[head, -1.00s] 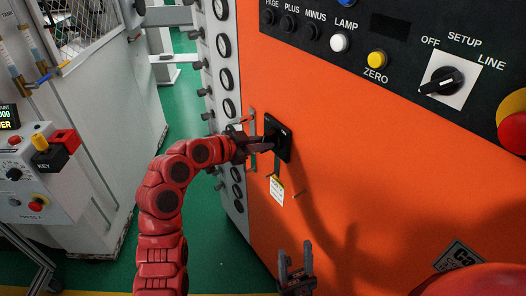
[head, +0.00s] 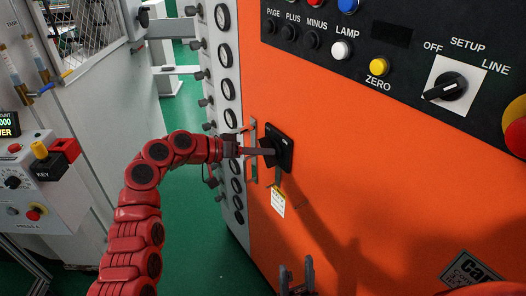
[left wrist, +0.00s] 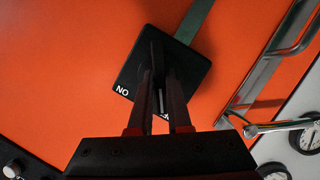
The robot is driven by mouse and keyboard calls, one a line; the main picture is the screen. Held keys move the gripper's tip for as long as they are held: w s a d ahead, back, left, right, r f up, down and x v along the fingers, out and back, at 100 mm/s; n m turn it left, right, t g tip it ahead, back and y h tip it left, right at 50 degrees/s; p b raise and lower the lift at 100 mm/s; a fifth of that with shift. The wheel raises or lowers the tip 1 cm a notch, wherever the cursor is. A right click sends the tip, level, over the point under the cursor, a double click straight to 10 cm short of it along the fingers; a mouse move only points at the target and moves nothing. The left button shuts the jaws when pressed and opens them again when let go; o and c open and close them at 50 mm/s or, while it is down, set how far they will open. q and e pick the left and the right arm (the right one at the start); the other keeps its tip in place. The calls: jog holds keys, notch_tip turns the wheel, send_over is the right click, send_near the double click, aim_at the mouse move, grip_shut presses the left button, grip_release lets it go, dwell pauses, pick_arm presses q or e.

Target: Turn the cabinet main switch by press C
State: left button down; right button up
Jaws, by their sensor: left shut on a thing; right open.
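The cabinet main switch is a black square plate (head: 284,139) with a raised black handle, on the orange cabinet front (head: 350,190). My left gripper (head: 262,151) reaches it from the left and is shut on the handle. In the left wrist view the fingers (left wrist: 158,105) close around the black handle (left wrist: 157,52), which stands in front of the plate (left wrist: 190,72). The plate looks tilted there; upside-down "ON" lettering shows at one corner, and a second label is mostly hidden by the fingers. My right gripper (head: 297,274) is open and empty at the bottom, below the switch.
A paper tag (head: 278,198) hangs under the switch, and a metal bar handle (head: 252,150) stands left of it. A black control panel (head: 400,60) with an OFF/SETUP/LINE knob is above. A grey machine (head: 40,185) with a KEY box stands left, across green floor.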

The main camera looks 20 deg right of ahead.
pick_arm(q)
jog(key=shift+n+g, duration=0.4)
jog(key=shift+n, duration=0.3)
jog(key=shift+h, duration=0.3)
jog(key=c, duration=0.9)
grip_release()
jog(key=shift+o, duration=0.2)
jog(key=shift+w, duration=0.1)
jog(key=b+v, duration=0.1)
jog(key=v, duration=1.6)
jog(key=shift+a, duration=0.2)
jog(key=shift+r, duration=0.1)
